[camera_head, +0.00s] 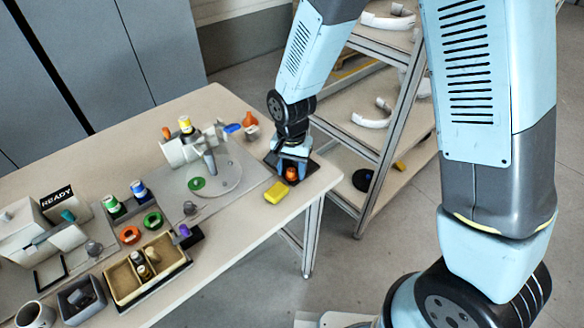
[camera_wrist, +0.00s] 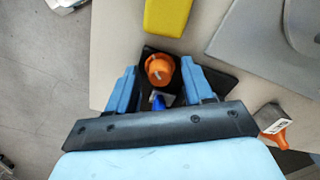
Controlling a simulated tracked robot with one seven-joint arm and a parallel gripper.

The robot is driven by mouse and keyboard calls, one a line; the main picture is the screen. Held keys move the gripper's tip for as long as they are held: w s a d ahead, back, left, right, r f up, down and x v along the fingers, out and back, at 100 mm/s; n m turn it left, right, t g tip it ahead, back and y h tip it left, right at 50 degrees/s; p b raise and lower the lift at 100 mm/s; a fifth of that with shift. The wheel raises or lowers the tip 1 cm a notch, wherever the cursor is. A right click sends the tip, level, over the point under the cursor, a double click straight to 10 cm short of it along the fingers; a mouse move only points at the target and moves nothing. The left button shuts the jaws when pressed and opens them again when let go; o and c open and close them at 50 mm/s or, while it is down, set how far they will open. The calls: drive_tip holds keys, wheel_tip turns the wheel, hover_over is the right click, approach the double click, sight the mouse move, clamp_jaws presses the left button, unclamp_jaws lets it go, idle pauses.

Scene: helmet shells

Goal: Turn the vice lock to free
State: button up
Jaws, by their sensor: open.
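An orange knob (camera_head: 292,174) sits on a small black plate (camera_head: 312,167) at the table's right end. I cannot tell for sure that it is the vice lock. In the wrist view the orange knob (camera_wrist: 160,68) has a raised grip on top, and the black plate (camera_wrist: 222,82) shows around it. My gripper (camera_head: 291,166) is over the plate, pointing down. In the wrist view my gripper (camera_wrist: 160,78) is open, with one blue finger on each side of the knob and visible gaps between. A small blue part (camera_wrist: 158,102) shows between the fingers, partly hidden by the gripper.
A yellow block (camera_head: 277,192) lies just beside the plate. A grey board with a round disc (camera_head: 222,180) and a white fixture is to the left. A divided tan tray (camera_head: 128,275) stands near the front edge. A metal shelf rack (camera_head: 383,150) stands beyond the table's right end.

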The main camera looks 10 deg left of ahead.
clamp_jaws()
idle(0.3)
drive_tip(key=n, duration=0.4)
drive_tip(key=shift+n, duration=0.4)
drive_tip(key=n, duration=0.4)
drive_tip(key=shift+n, duration=0.3)
drive_tip(key=n, duration=0.4)
drive_tip(key=shift+s+n, duration=0.1)
drive_tip(key=shift+n, duration=2.1)
